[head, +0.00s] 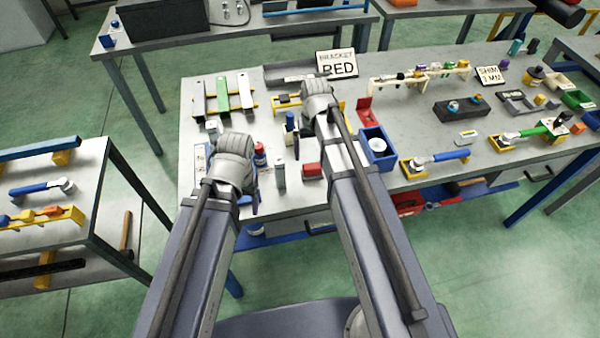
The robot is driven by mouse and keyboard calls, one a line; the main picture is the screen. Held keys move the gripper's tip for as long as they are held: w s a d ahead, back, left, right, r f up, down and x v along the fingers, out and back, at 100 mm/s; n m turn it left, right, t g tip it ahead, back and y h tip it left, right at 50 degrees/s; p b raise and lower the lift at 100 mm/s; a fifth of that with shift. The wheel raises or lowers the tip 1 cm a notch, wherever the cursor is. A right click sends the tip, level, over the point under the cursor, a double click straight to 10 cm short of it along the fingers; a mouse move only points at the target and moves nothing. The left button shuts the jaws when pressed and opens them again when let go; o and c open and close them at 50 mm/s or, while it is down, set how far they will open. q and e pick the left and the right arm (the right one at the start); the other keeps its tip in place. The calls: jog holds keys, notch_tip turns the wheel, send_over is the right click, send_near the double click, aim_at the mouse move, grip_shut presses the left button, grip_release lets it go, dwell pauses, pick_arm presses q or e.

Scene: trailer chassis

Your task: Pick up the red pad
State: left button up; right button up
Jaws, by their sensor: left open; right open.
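A small red block (312,170), which looks like the red pad, lies near the front edge of the grey workbench (350,196), between my two arms. My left gripper (236,150) is over the bench's front left, to the left of the red block and apart from it. My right gripper (318,93) is farther back over the bench, beyond the block, with the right forearm passing just right of it. Both grippers are open; their fingertips are largely hidden behind my wrists, and I see nothing held.
A grey upright piece (280,174) and a red-blue bottle (260,155) stand left of the block. A blue bin (378,149) and a red bracket (365,109) are right of my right arm. A "BRACKET RED" sign (337,64) stands behind. Open bench lies around (425,128).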

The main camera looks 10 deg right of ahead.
aim_at(312, 165)
jog(key=shift+w, duration=0.15)
jog(key=shift+d+f+b, duration=0.1)
jog(key=shift+f+b, duration=1.3)
notch_tip(312, 165, down, 5)
jog(key=b, duration=0.5)
jog(key=shift+f, duration=0.1)
jog(key=c, duration=1.4)
notch_tip(312, 165, up, 10)
jog(key=p, duration=1)
